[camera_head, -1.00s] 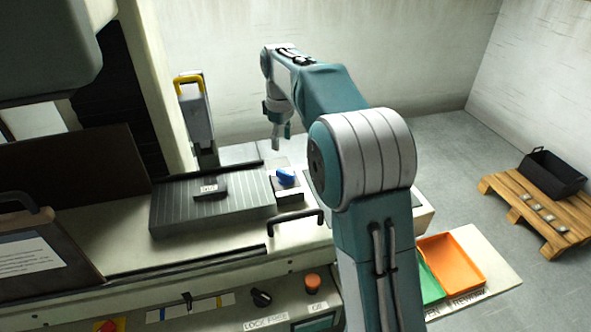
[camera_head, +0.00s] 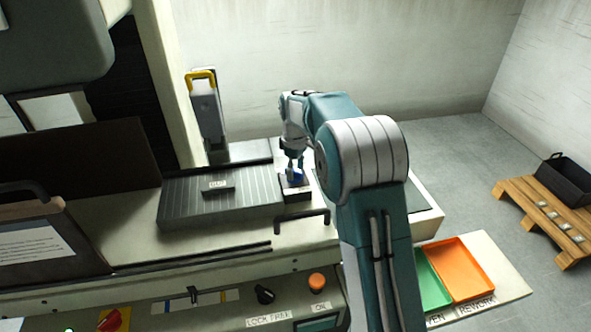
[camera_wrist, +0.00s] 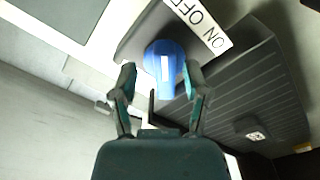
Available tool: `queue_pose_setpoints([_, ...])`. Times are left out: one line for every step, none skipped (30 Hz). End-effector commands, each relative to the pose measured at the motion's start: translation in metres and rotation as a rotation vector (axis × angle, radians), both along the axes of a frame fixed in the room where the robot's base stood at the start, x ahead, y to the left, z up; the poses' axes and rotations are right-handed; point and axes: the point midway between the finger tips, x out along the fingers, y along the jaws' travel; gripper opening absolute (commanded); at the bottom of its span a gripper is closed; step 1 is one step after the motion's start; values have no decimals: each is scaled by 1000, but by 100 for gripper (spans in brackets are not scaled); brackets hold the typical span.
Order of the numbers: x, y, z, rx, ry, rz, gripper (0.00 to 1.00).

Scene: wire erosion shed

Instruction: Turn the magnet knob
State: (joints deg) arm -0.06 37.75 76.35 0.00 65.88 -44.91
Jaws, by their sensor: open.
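The blue magnet knob (camera_wrist: 163,68) has a white line on its top and sits on a dark block beside a white label (camera_wrist: 199,22) reading ON and OFF. My gripper (camera_wrist: 158,80) is open, with one finger on each side of the knob in the wrist view; I cannot tell whether the fingers touch it. In the head view the knob (camera_head: 296,175) is partly hidden below my gripper (camera_head: 294,163), which points down at it. The ribbed grey magnetic plate (camera_head: 240,202) lies to the left of the knob, with a small dark block (camera_head: 219,188) on it.
A black handle (camera_head: 302,219) stands in front of the knob block. A yellow-handled column (camera_head: 207,110) rises behind the plate. Green (camera_head: 432,282) and orange (camera_head: 468,268) trays lie at the right. A wooden pallet (camera_head: 545,218) with a black bin (camera_head: 566,182) is on the floor.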

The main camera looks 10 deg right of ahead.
Motion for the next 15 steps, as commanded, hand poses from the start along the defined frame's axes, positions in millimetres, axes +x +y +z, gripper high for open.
queue_pose_setpoints([0,0,-2,0,1,1,60])
queue_pose_setpoints([0,0,-3,-1,1,1,60])
queue_pose_setpoints([0,1,-3,-1,1,1,60])
queue_pose_setpoints([0,1,-3,0,0,1,60])
queue_pose_setpoints([0,1,-3,0,0,1,60])
queue_pose_setpoints([0,1,-3,0,0,1,60])
queue_pose_setpoints([0,0,-3,0,0,1,60])
queue_pose_setpoints([0,0,-3,0,0,1,60])
queue_pose_setpoints([0,0,-3,0,0,1,56])
queue_pose_setpoints([0,0,-3,0,0,1,42])
queue_pose_setpoints([0,0,-3,0,0,1,29])
queue_pose_setpoints([0,0,-3,0,0,0,11])
queue_pose_setpoints([0,-1,-3,1,-1,0,0])
queue_pose_setpoints([0,-1,-3,1,0,0,0])
queue_pose_setpoints([0,-1,-3,1,1,0,0])
